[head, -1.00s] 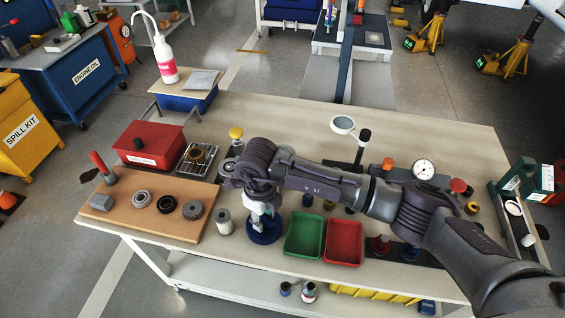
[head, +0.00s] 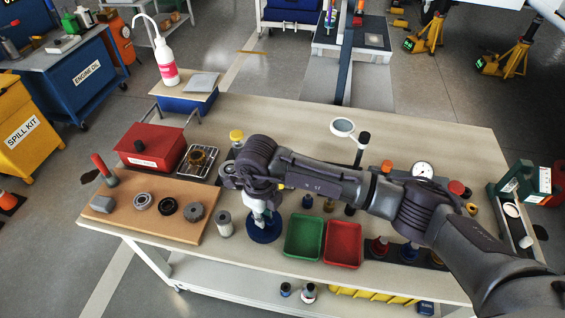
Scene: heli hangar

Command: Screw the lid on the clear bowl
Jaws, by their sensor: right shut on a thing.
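My right gripper (head: 262,214) points down over a round blue base (head: 263,231) at the front middle of the workbench. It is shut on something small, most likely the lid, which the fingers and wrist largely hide. A pale, whitish shape shows between the fingers and the blue base. I cannot clearly make out the clear bowl there, or whether lid and bowl touch. My left gripper is not in view.
A green tray (head: 304,257) and a red tray (head: 343,262) stand right of the blue base. A grey cylinder (head: 225,229) stands close on its left, beside a wooden board (head: 180,232) with round parts.

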